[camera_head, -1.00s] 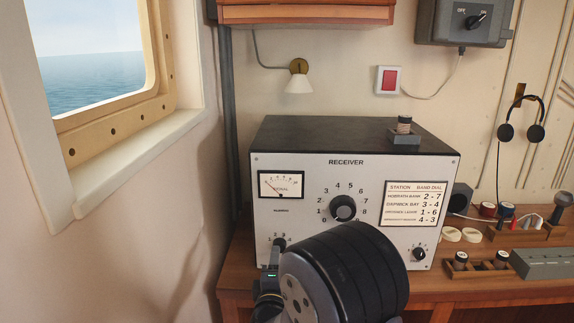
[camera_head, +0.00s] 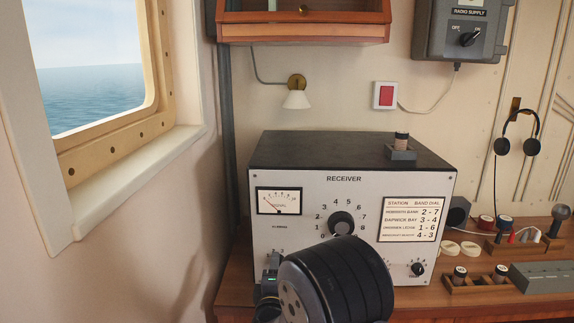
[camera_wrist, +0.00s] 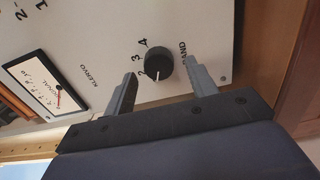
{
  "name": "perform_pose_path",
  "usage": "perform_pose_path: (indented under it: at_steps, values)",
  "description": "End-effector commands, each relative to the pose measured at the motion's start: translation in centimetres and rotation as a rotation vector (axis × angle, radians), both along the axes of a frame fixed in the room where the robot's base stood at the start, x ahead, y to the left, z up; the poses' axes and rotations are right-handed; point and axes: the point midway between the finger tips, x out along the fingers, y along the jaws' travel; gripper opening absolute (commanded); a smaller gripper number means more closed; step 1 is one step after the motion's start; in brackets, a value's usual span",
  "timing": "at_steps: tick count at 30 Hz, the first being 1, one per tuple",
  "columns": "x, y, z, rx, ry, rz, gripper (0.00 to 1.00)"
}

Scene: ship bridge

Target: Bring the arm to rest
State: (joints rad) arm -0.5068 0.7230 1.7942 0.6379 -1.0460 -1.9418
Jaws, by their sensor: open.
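My gripper (camera_wrist: 161,76) is open in the wrist view. Its two grey fingers stand on either side of the small black band knob (camera_wrist: 159,66), with a gap visible at each side. The knob's white mark points near the 2. In the head view my dark wrist (camera_head: 337,280) covers the lower front of the receiver (camera_head: 300,237). My gripper (camera_head: 270,276) shows only partly there, at the receiver's lower left, and the knob is largely hidden.
The receiver's large dial (camera_head: 341,223), signal meter (camera_head: 280,201) and station card (camera_head: 413,219) face me. A wooden desk (camera_head: 235,285) carries it. A window wall stands close at the left. A cabinet (camera_head: 303,27) and wall lamp (camera_head: 296,98) are above. Small items crowd the right.

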Motion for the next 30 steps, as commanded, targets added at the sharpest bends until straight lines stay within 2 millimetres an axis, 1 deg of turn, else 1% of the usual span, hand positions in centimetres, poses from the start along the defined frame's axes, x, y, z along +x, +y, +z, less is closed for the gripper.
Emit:
perform_pose_path:
  at_steps: [15,18,30]
  values:
    - [-10.0,0.5,-0.1,0.0,-0.002,0.005,0.54]
    - [-7.4,0.2,0.2,0.0,-0.001,-0.004,0.54]
    - [0.6,-0.1,0.2,0.001,0.0,-0.003,0.54]
